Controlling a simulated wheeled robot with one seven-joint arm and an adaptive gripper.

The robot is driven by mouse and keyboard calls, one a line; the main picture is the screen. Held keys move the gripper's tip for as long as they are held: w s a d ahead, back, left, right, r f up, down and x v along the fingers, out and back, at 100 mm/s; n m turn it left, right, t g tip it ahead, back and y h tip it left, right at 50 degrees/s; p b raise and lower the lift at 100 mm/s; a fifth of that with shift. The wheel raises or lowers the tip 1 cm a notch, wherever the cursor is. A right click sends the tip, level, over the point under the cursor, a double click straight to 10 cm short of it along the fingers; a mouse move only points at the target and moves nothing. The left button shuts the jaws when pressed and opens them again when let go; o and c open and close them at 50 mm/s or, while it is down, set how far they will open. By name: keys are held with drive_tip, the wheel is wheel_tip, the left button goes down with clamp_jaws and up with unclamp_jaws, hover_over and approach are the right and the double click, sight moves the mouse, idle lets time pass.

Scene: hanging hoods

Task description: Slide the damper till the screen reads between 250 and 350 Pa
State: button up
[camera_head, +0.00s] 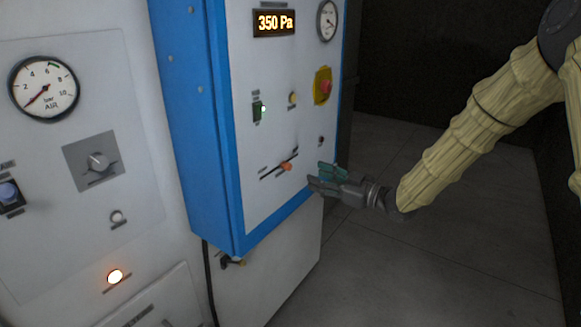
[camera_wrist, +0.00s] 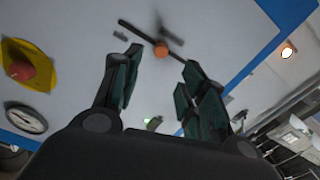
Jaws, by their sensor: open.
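The damper slider's orange knob (camera_head: 286,167) sits on a dark slanted slot (camera_head: 270,173) low on the blue-edged panel. In the wrist view the orange knob (camera_wrist: 161,48) shows beyond and between my fingertips, on its dark slot (camera_wrist: 138,32). The screen (camera_head: 274,22) at the top of the panel reads 350 Pa. My gripper (camera_head: 318,178), with dark green fingers, is open and empty, just right of the knob in the head view. In the wrist view my gripper (camera_wrist: 160,68) has its fingers spread. I see no contact with the knob.
A grey cabinet with a bar gauge (camera_head: 44,88) stands left. The floor (camera_head: 420,260) at right is clear.

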sight(291, 168)
drive_tip(key=p+x, duration=0.3)
drive_tip(key=x, duration=0.5)
drive_tip(key=shift+w+a+p, duration=0.2)
drive_tip(key=shift+a+p, duration=0.05)
drive_tip(key=shift+p, duration=0.15)
drive_tip(key=shift+x, duration=0.85)
drive_tip(key=shift+f, duration=0.2)
clamp_jaws()
